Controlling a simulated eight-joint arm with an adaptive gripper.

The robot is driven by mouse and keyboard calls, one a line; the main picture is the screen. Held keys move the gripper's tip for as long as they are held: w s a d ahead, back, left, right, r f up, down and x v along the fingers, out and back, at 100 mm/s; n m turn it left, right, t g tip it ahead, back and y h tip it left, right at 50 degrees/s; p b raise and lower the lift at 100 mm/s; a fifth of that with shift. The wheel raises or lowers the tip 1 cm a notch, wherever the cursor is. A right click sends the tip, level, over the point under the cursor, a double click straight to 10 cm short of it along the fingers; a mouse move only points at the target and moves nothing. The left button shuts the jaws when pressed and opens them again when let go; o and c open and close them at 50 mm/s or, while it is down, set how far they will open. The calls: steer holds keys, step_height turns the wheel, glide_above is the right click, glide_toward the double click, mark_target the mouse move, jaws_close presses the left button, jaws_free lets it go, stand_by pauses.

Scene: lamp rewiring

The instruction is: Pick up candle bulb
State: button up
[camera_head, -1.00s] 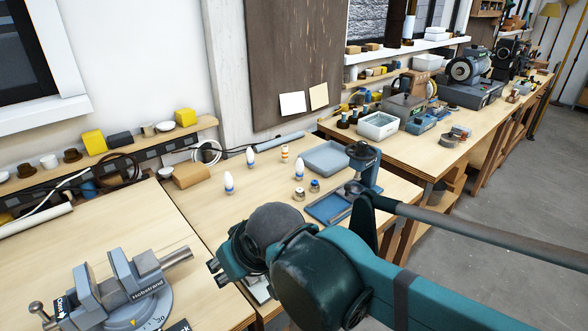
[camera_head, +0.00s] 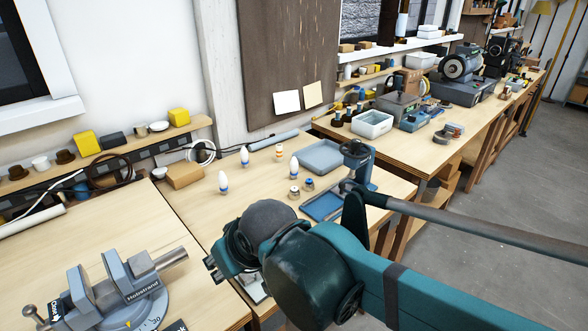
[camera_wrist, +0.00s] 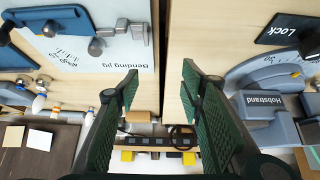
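Which one the task means I cannot tell. Small bulbs also show at the left edge of the wrist view (camera_wrist: 38,104). My gripper (camera_wrist: 160,80) is open and empty, its green-padded fingers apart above the bench. It is away from the bulbs, and in the head view its fingers are mostly hidden behind my arm.
A grey vise (camera_head: 125,290) stands at the front left. A blue-grey tray (camera_head: 322,157) and a blue tool stand (camera_head: 357,165) are right of the bulbs.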

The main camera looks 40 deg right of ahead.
steer(key=w+d+m+h+p, duration=0.3)
steer(key=w+d+m+h, duration=0.3)
steer(key=w+d, duration=1.15)
steer(key=m+g+h+p, duration=0.1)
steer(key=m+h+p, duration=0.3)
steer(key=m+h, duration=0.2)
glide_toward(292, 168)
steer(key=x, duration=0.3)
steer(key=shift+w+a, duration=0.1)
steer(key=shift+w, duration=0.05)
steer(key=shift+w+d+f, duration=0.1)
steer(key=shift+d+f, duration=0.15)
steer(key=shift+d, duration=0.3)
steer(key=shift+d, duration=0.1)
steer(key=shift+b+x, duration=0.45)
steer(key=shift+x, duration=0.75)
steer(key=shift+d+f, duration=0.1)
steer(key=shift+b+x, duration=0.75)
steer(key=shift+x, duration=1.75)
